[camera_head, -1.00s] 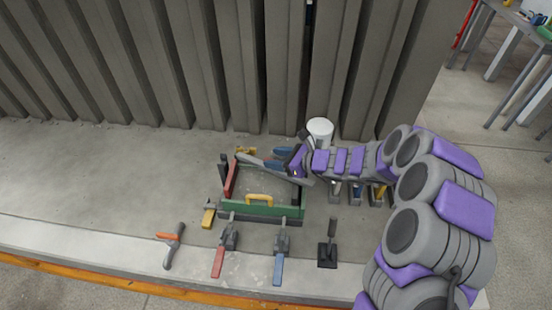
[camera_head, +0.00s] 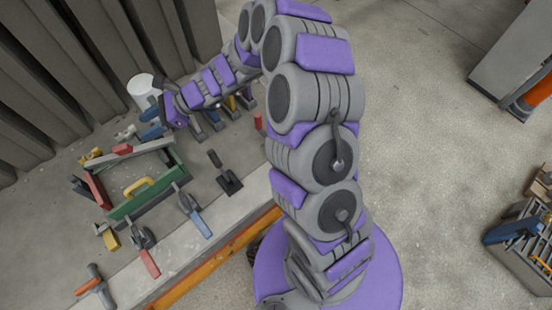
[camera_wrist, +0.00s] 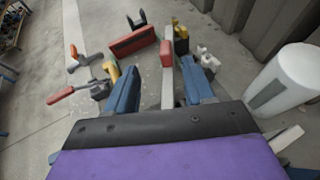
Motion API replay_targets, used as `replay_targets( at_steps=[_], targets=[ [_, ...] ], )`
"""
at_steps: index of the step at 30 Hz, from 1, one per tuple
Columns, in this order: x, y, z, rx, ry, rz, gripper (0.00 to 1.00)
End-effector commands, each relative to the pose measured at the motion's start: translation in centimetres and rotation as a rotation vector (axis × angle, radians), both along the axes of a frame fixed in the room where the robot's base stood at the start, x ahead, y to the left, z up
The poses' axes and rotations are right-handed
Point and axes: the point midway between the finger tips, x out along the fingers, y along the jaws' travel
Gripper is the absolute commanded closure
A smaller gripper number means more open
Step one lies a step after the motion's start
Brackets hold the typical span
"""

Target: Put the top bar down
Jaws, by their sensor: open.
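The mould frame lies on the concrete slab at the left of the head view. It has a green front bar (camera_head: 145,195) with a yellow handle, and a red left bar (camera_head: 97,191). The red bar also shows in the wrist view (camera_wrist: 132,42). The grey top bar (camera_head: 148,149) runs along the frame's far side, and its strip shows in the wrist view (camera_wrist: 167,80). My gripper (camera_head: 145,123) is open beside the bar's right part. In the wrist view its blue fingers (camera_wrist: 160,68) stand apart on either side of the strip. Contact under the bar is hidden.
A white bucket (camera_head: 141,89) stands behind my gripper, near the ribbed wall (camera_head: 90,60). A trowel (camera_head: 228,182) and red and blue clamps (camera_head: 194,214) lie in front of the frame. An orange-edged step borders the slab.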

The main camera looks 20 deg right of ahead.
Motion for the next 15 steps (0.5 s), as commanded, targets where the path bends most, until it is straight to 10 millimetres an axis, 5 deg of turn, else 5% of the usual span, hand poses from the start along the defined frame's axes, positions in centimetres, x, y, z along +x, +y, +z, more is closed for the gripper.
replay_targets(
  at_steps=[5, 15],
  targets=[
    [-2.5, -0.2, 2.6, -0.020, -0.094, 0.104, 0.47],
    [-12.2, -2.7, 8.2, -0.154, -0.424, 0.493, 0.47]
  ],
)
